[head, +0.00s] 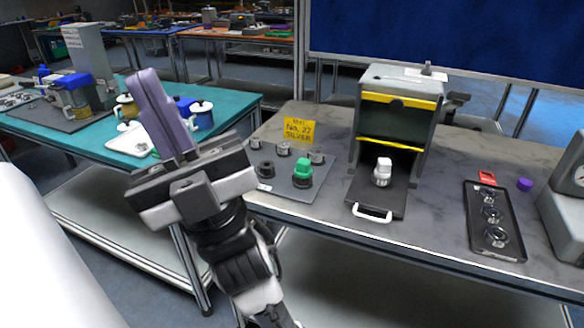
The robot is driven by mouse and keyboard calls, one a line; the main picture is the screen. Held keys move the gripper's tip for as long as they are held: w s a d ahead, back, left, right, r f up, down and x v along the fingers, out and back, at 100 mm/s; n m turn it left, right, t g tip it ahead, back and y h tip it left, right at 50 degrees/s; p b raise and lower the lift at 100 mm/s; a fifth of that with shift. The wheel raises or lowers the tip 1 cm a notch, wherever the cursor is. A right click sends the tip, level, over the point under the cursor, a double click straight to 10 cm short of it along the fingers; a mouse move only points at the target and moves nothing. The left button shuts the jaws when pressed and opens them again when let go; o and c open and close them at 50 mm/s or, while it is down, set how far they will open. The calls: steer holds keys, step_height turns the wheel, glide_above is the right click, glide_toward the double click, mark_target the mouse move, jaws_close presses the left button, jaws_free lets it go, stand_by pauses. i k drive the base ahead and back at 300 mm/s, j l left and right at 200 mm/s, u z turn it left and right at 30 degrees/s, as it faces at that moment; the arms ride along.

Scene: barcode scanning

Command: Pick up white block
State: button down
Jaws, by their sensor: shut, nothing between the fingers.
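The white block (383,171) stands upright on the black tray (366,193) that sticks out of the front of the grey box with yellow edges (401,109). The tray has a white handle at its front. My gripper (146,80) is at the left of the head view, well left of the block and apart from it. Its purple-grey fingers are closed together and empty, pointing up and away. The underside of the block is hidden.
A dark plate (285,190) with a green-topped piece (303,172) and several round parts lies left of the box, before a yellow sign (299,130). A black tray of metal parts (494,222) lies right. The grey tabletop between them is clear.

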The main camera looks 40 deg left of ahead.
mark_target(382, 170)
steer(key=i+l+u, duration=0.2)
steer(key=i+u, duration=0.15)
steer(key=i+l+u, duration=0.75)
steer(key=k, duration=0.1)
